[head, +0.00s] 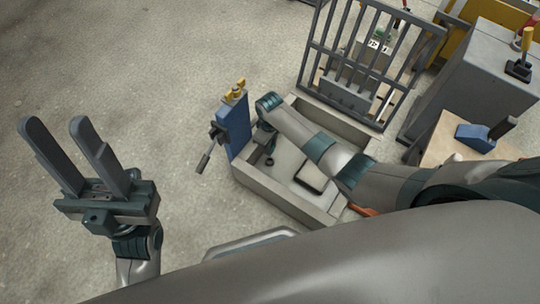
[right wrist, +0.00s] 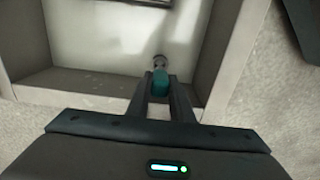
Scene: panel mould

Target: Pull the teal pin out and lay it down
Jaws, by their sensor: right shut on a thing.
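In the right wrist view, the teal pin (right wrist: 160,84) is between the fingers of my right gripper (right wrist: 160,78), which is shut on it. A small round grey fitting (right wrist: 159,62) shows just beyond the pin; whether the pin is still in it I cannot tell. The pale tray-like mould (head: 283,203) is below, and its wall also shows in the right wrist view (right wrist: 75,86). In the head view my right arm reaches over the mould and hides the pin. My left gripper (head: 57,124) is open and empty, left of the mould over bare floor.
A blue post (head: 237,130) with a yellow top and a dark lever stands at the mould's left side. A barred grey frame (head: 370,58) rises behind the mould. A grey cabinet (head: 470,85) and a wooden surface with a blue tool (head: 476,137) are at right. The left floor is clear.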

